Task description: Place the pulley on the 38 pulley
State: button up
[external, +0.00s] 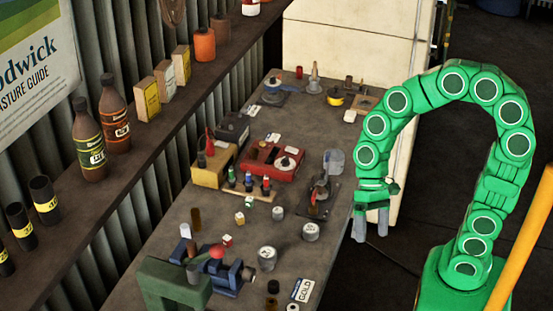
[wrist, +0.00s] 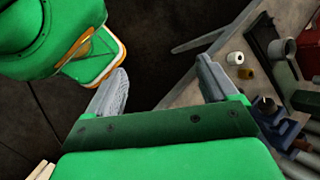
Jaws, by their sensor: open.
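Two short grey round pieces that look like the pulleys stand apart on the workbench in the external view. One (external: 268,256) is nearer the blue vise, and the other (external: 311,231) is farther right, near the bench's right edge. Both have pale tops with marks too small to read, so I cannot tell which is the 38 pulley. My gripper (external: 371,233) hangs fingers-down just beyond the bench's right edge, to the right of both pieces. In the wrist view my gripper (wrist: 162,78) is open, with nothing between its fingers, over dark floor.
The workbench (external: 218,212) holds a blue vise (external: 232,277), a red box (external: 272,160), a rack of small bottles (external: 249,184) and a GOLD card (external: 302,290). A shelf with bottles (external: 87,148) runs along the left. A white cabinet (external: 340,45) stands behind.

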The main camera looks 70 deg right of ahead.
jog(key=s+d+r+n+h, duration=0.2)
jog(key=s+d+n+h, duration=0.4)
jog(key=s+d, duration=0.4)
jog(key=s, duration=0.2)
jog(key=shift+s+d+t, duration=0.35)
jog(key=shift+t, duration=0.05)
dwell(0.6)
